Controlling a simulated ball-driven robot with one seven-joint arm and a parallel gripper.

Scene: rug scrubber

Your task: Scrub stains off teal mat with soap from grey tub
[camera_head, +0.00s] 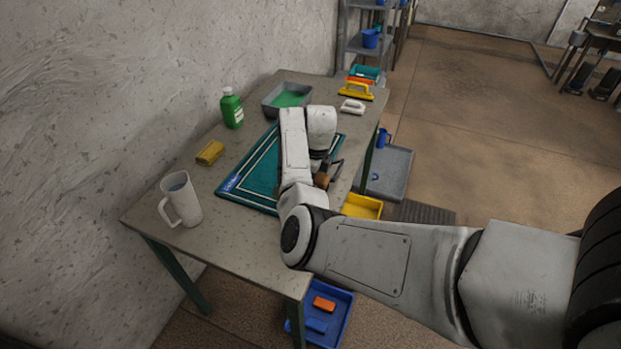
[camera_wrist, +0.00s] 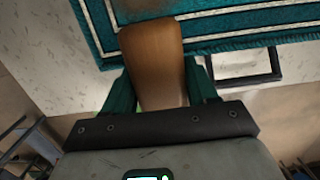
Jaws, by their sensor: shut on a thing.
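The teal mat (camera_head: 252,172) with pale border lines lies on the table, its middle partly hidden by my arm. My gripper (camera_wrist: 160,82) is shut on a brown wooden-looking block (camera_wrist: 152,60), perhaps a brush handle. The block also shows in the head view (camera_head: 322,181), by the mat's right edge. In the wrist view the mat (camera_wrist: 233,40) is along the top, with a dark patch at the upper edge that may be a stain. The grey tub (camera_head: 268,110) holds green liquid (camera_head: 289,99) at the mat's far end. The block's underside is hidden.
A green bottle (camera_head: 232,108), yellow sponge (camera_head: 210,153) and white pitcher (camera_head: 181,200) stand left of the mat. Yellow-handled (camera_head: 356,91) and white-handled (camera_head: 352,106) tools lie at the far right. A dark rectangular frame (camera_wrist: 247,80) lies beside the mat. The wall borders the table's left.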

